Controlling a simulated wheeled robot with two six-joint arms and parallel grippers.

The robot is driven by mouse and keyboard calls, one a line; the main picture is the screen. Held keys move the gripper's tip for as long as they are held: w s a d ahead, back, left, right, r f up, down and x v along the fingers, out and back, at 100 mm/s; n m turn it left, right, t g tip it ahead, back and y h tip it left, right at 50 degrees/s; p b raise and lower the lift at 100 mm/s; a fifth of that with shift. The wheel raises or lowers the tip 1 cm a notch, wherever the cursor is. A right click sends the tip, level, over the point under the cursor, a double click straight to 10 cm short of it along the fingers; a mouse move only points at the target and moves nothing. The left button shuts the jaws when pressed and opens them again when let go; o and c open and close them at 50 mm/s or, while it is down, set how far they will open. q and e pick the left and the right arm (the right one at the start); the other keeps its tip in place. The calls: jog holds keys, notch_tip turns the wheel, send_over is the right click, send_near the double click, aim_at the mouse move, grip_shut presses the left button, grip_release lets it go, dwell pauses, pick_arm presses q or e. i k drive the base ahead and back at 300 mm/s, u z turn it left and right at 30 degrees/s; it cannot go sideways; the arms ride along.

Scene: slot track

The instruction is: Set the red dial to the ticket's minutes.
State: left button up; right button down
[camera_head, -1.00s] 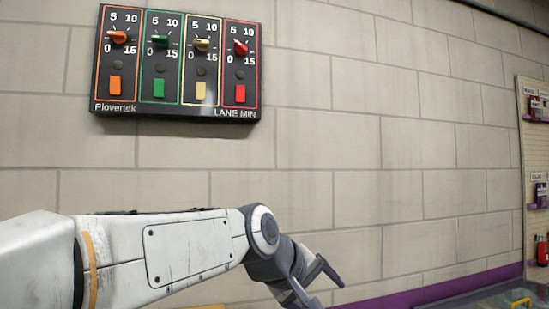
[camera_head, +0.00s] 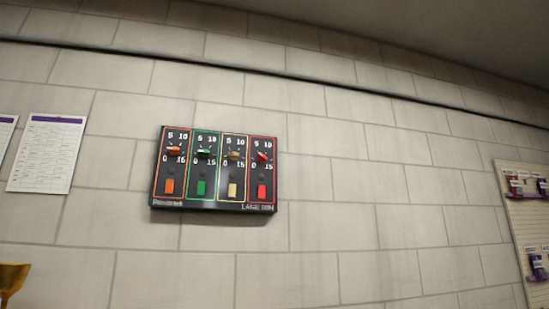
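The red dial (camera_head: 263,157) is the rightmost knob on a black wall panel (camera_head: 210,207) marked with several coloured lanes. Its scale reads 0, 5, 10 and 15, and its pointer appears to lean to the upper left, near 5. A red button (camera_head: 262,192) sits below it. No ticket can be made out for certain; a white printed sheet (camera_head: 46,153) with a purple header hangs on the wall at the left, its text too small to read. Neither gripper is in view.
Orange (camera_head: 173,151), green (camera_head: 204,153) and yellow (camera_head: 234,155) dials sit left of the red one. A pegboard (camera_head: 507,210) with small items hangs at the right edge. A yellow object (camera_head: 12,276) shows at the lower left. The wall around the panel is bare.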

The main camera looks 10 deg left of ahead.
aim_at(262, 159)
jog(key=z, duration=1.4)
jog(key=i, duration=1)
jog(key=u, duration=1.6)
